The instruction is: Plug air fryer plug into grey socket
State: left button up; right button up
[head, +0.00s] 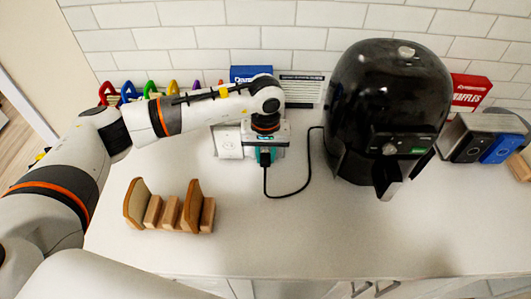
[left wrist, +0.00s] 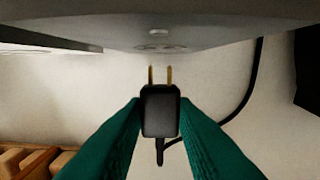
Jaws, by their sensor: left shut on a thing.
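My left gripper (head: 265,152) is shut on the black air fryer plug (left wrist: 160,112), between its two green fingertips. The plug's two brass prongs point up in the left wrist view, toward the grey socket (left wrist: 215,33). The socket's slots lie just beyond the prong tips, with a visible gap. In the head view the plug (head: 265,158) shows below the gripper, and the wrist hides much of what lies behind. The black air fryer (head: 390,95) stands to the right. Its cord (head: 308,170) loops across the counter to the plug. My right gripper is not in view.
A wooden rack (head: 170,212) stands at front left. Coloured clips (head: 130,92) and a blue box (head: 250,73) line the tiled wall. A red waffle box (head: 469,92) and a blue block (head: 501,149) are at right. The front middle counter is clear.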

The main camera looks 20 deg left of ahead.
pick_arm(q)
jog(key=shift+b, duration=0.5)
dwell(0.6)
jog(key=shift+b, duration=0.4)
dwell(0.5)
jog(key=shift+b, duration=0.45)
jog(key=shift+w+a+b, duration=0.15)
jog(key=shift+w+b, duration=0.3)
jog(key=shift+w, duration=0.15)
jog(key=shift+w+a+b, duration=0.15)
jog(key=shift+w+b, duration=0.25)
jog(key=shift+w, duration=0.15)
jog(key=shift+w+a+r, duration=0.1)
